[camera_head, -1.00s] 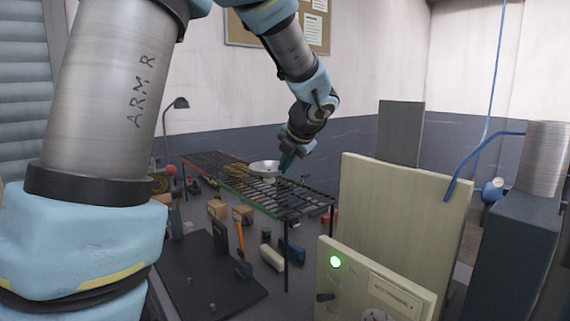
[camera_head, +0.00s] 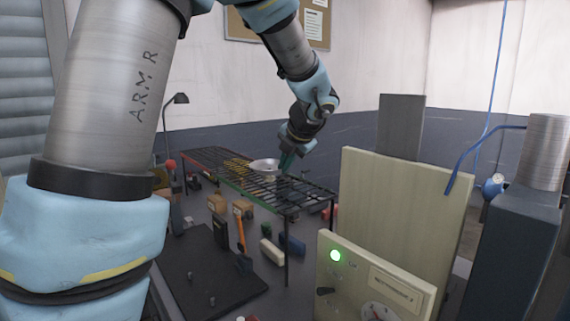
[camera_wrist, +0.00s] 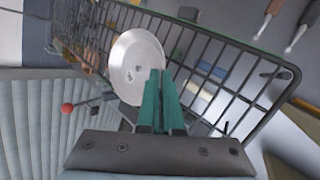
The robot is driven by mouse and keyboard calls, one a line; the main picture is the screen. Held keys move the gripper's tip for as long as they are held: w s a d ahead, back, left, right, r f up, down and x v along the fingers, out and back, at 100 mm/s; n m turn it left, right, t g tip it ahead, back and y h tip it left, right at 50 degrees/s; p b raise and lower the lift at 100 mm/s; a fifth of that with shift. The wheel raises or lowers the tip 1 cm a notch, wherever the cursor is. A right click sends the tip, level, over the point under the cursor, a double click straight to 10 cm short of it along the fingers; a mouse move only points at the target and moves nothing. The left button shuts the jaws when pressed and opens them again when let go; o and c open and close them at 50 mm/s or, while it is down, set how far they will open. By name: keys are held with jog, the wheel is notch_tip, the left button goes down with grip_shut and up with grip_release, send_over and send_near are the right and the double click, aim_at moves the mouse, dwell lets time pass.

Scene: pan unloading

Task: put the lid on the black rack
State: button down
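The lid (camera_head: 265,165) is a shallow round silver piece at the rack in the head view. In the wrist view the lid (camera_wrist: 128,57) shows as a pale disc at the fingertips. My gripper (camera_head: 284,166) has green fingers close together at the lid's right edge. In the wrist view, my gripper (camera_wrist: 161,75) appears closed on the rim. The black rack (camera_head: 318,192) is the near right section of a long wire rack; its end frame also shows in the wrist view (camera_wrist: 287,72). Whether the lid touches the wires is unclear.
The long rack continues back left with green, yellow and red sections. Small boxes (camera_head: 242,208) and tools stand on the floor beneath and in front. A control panel (camera_head: 375,285) and a tall beige board (camera_head: 400,210) stand at the right. The near rack end looks bare.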

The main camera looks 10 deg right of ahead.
jog(key=shift+f, duration=0.1)
jog(key=c, duration=1)
grip_release()
jog(key=b+v, duration=0.1)
jog(key=v, duration=1)
jog(key=shift+s+f, duration=0.1)
